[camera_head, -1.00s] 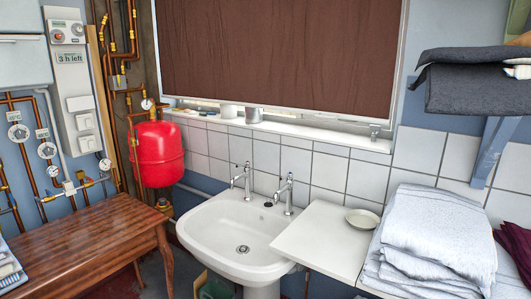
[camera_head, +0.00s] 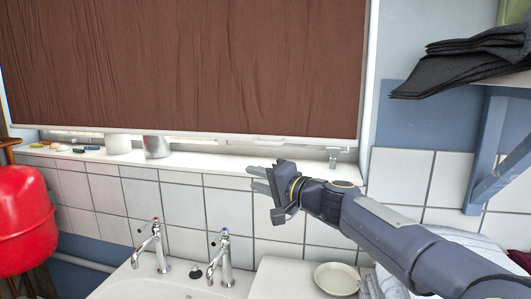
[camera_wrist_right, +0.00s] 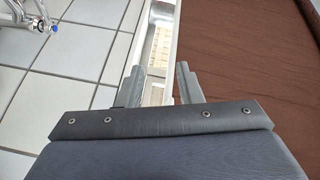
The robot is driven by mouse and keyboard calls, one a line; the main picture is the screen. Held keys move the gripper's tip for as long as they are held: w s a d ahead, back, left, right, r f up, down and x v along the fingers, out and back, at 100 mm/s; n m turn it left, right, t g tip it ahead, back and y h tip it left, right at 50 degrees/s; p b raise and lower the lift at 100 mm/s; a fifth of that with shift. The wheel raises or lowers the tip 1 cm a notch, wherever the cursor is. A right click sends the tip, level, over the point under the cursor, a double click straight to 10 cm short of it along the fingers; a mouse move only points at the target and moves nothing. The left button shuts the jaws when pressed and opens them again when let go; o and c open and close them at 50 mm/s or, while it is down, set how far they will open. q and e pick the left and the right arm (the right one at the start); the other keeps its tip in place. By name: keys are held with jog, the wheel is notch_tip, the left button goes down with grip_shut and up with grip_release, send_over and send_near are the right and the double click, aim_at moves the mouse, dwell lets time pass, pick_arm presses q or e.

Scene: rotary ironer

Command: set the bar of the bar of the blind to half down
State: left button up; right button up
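The brown blind (camera_head: 185,65) hangs over most of the window, and its lower edge is a little above the sill. A thin pale bar (camera_head: 230,136) runs along that lower edge. My right gripper (camera_head: 256,179) is in front of the sill, below the bar and toward its right end, apart from it in the head view. In the right wrist view its two fingers (camera_wrist_right: 159,86) are spread with nothing held between them. The blind's brown cloth (camera_wrist_right: 262,50) fills the right of that view. My left gripper is in neither view.
The white sill (camera_head: 205,162) holds a metal pot (camera_head: 157,147), a white pot (camera_head: 118,143) and small items at left. Two taps (camera_head: 222,258) rise from the sink below. A shelf bracket (camera_head: 490,155) and dark folded cloths (camera_head: 470,62) are at right.

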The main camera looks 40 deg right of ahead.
aim_at(269, 144)
jog(key=w+d+r+m+t+h, duration=0.25)
jog(key=w+d+m+h, duration=0.2)
jog(key=d, duration=0.65)
jog(key=shift+g+h, duration=0.25)
jog(key=w, duration=0.2)
jog(key=w+r+p, duration=0.1)
jog(key=w, duration=0.1)
jog(key=w+r+p, duration=0.1)
jog(key=shift+w+d, duration=0.25)
jog(key=shift+w, duration=0.15)
jog(key=shift+w+p, duration=0.3)
jog(key=shift+w, duration=0.3)
grip_shut()
